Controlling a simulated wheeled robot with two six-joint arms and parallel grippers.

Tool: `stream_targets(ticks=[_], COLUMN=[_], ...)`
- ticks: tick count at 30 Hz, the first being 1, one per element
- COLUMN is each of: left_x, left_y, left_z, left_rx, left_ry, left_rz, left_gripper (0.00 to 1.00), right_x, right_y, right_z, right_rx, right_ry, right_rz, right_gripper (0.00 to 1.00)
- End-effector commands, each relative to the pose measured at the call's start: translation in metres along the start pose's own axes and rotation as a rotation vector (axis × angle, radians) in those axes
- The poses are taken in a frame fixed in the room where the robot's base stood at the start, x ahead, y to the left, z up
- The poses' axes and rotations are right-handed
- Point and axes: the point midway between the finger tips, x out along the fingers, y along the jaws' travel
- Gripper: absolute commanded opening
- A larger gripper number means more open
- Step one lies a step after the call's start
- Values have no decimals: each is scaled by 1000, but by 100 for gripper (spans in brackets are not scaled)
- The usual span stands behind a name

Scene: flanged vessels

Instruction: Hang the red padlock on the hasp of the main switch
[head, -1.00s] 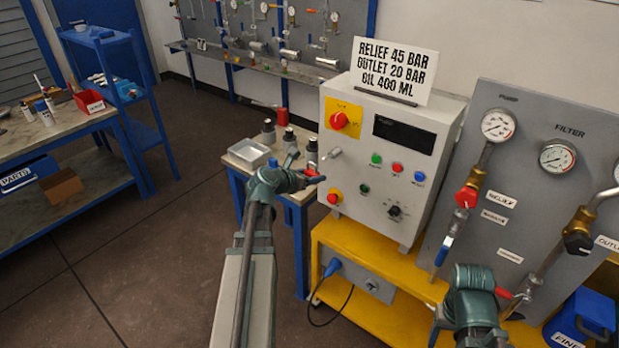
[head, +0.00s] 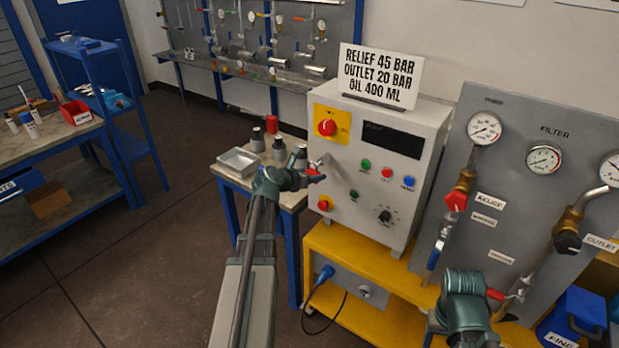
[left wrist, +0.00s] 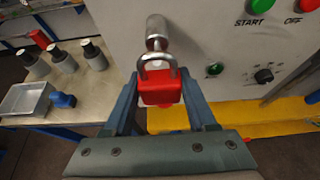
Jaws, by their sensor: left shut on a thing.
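My left gripper (head: 308,177) is shut on the red padlock (left wrist: 160,88), which sits upright between the fingers with its silver shackle up. The padlock shows small in the head view (head: 315,173). The metal hasp (left wrist: 156,35) sticks out of the grey cabinet face; it also shows in the head view (head: 322,160), below the main switch (head: 326,127), a red knob on a yellow plate. In the left wrist view the shackle overlaps the hasp's near end. I cannot tell whether it is threaded on or only in front. Of my right arm only green links show at lower right.
The grey control cabinet (head: 420,195) stands on a yellow bench (head: 375,268). A small table (head: 292,198) left of it holds several grey bottles and a metal tray (head: 240,162). A gauge panel (head: 520,130) with valves stands at right. Floor at left is clear.

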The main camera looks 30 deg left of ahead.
Motion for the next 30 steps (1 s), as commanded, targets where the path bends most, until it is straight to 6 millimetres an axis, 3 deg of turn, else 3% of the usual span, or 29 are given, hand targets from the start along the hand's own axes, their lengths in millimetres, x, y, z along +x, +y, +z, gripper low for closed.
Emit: stream_targets(ticks=[15,30], left_x=[25,27], left_y=[0,0], left_z=[3,2], left_rx=[0,0], left_ry=[-1,-1], left_rz=[0,0], left_gripper=[2,2], right_x=[8,10], right_y=[-1,-1], right_z=[0,-1], right_rx=[0,0], right_ry=[0,0], right_rz=[0,0], right_gripper=[62,62])
